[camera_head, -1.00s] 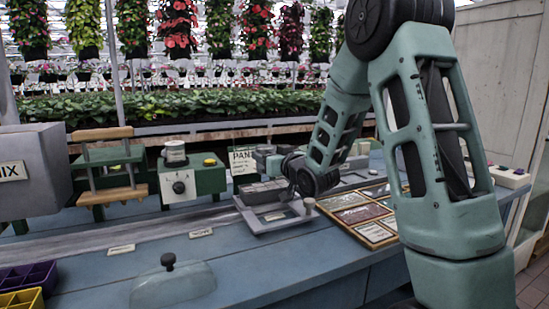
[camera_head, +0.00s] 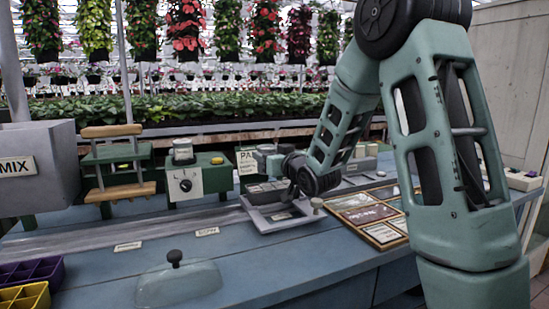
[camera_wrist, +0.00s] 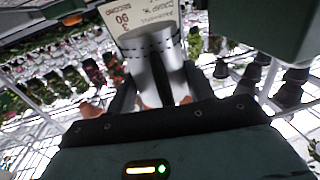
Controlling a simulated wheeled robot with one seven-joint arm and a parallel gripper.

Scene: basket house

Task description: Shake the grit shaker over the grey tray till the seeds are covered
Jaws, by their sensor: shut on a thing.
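My gripper (camera_wrist: 162,88) shows in the wrist view, with a finger on each side of a pale grey cylinder with a dark dashed band, which looks like the grit shaker (camera_wrist: 150,48). It is shut on this cylinder. The wrist view is tilted, so the shaker's exact lean is hard to tell. In the head view my arm comes down from the right, with its wrist close to the grey tray (camera_head: 262,224) on the blue bench. The arm hides part of the tray area. The seeds cannot be made out.
A green machine with a dial (camera_head: 197,180), a wooden-handled press (camera_head: 118,163) and a grey MIX bin (camera_head: 38,165) stand on the left. A framed board (camera_head: 385,232) lies right of the tray. A clear dome with a black knob (camera_head: 178,284) is in front.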

